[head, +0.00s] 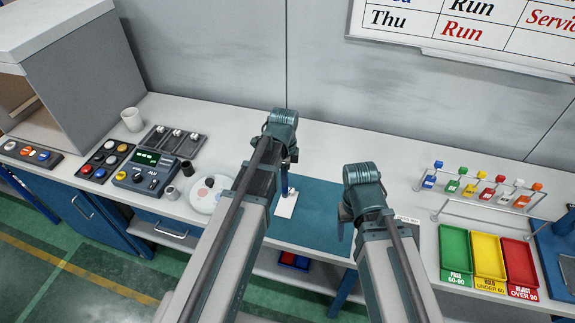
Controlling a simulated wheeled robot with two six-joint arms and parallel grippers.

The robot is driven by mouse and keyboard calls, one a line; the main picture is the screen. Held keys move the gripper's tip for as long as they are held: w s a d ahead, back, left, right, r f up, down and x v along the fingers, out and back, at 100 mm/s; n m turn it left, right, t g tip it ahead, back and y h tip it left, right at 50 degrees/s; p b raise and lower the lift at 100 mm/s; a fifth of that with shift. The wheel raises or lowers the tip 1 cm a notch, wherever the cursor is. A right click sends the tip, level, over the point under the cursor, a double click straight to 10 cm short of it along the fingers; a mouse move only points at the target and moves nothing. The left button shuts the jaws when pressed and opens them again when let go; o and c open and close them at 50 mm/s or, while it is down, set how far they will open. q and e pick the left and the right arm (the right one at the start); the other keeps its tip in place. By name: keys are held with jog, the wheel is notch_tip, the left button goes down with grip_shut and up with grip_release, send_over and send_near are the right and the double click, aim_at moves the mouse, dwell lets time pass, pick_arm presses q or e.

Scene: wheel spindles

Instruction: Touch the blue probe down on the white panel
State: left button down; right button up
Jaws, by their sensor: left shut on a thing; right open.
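My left gripper (291,157) is shut on the blue probe (285,181), which hangs upright below it and is partly hidden by my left arm. The white panel (286,208) is a small white piece on the left part of the blue mat, partly covered by my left arm. The probe's lower end overlaps the panel in the head view; I cannot tell whether it touches. My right gripper (344,217) is open above the right part of the mat, apart from the panel, and mostly hidden by its own wrist.
The blue mat (325,205) is mostly bare. To the left are a white round plate (199,203), a control box (145,172) and a white cup (132,119). To the right are a rack of coloured vials (483,187) and green, yellow and red trays (488,255).

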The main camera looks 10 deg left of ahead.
aim_at(285, 197)
pick_arm(q)
jog(key=shift+s, duration=0.15)
jog(key=shift+f+b, duration=0.15)
jog(key=shift+b, duration=0.15)
jog(key=shift+f+b, duration=0.5)
jog(key=shift+f, duration=0.1)
notch_tip(285, 197, down, 4)
jog(key=b, duration=0.4)
jog(key=shift+f, duration=0.2)
jog(key=shift+f+b, duration=0.5)
jog(key=shift+b, duration=0.3)
dwell(1.0)
jog(key=shift+r+p, duration=0.4)
jog(key=shift+p, duration=0.1)
notch_tip(285, 197, up, 6)
jog(key=p, duration=0.6)
jog(key=shift+r, duration=0.15)
